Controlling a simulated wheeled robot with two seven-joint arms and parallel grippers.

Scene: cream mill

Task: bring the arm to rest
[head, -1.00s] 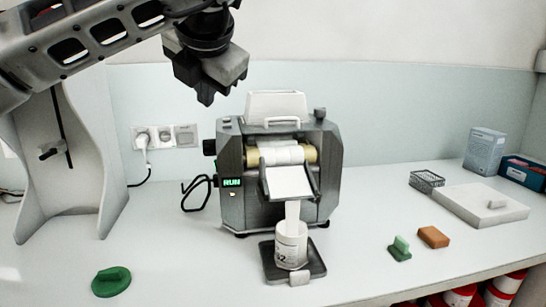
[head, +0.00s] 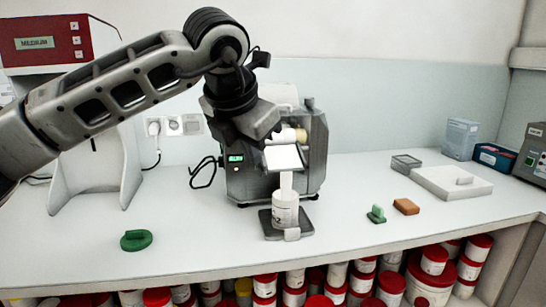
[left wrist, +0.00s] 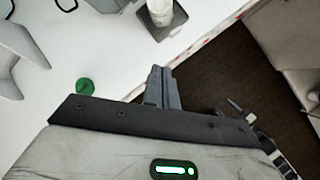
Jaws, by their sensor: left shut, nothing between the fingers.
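My left arm comes in from the left in the head view. Its gripper (head: 262,136) hangs in front of the upper left part of the grey mill (head: 310,165). The gripper is shut and empty, and it hides part of the mill's top and rollers. In the left wrist view the closed fingers (left wrist: 160,88) point toward the bench edge, with nothing between them. A white jar (head: 284,212) stands on a dark plate (head: 304,222) under the mill's chute. A white strip runs from the chute into the jar. My right gripper is not in view.
A green lid-like piece (head: 136,240) lies at the front left, with a grey stand (head: 70,180) behind it. A small green piece (head: 376,214), an orange block (head: 406,206) and a white board (head: 440,184) lie at right. Red-lidded jars (head: 435,258) fill the shelf below.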

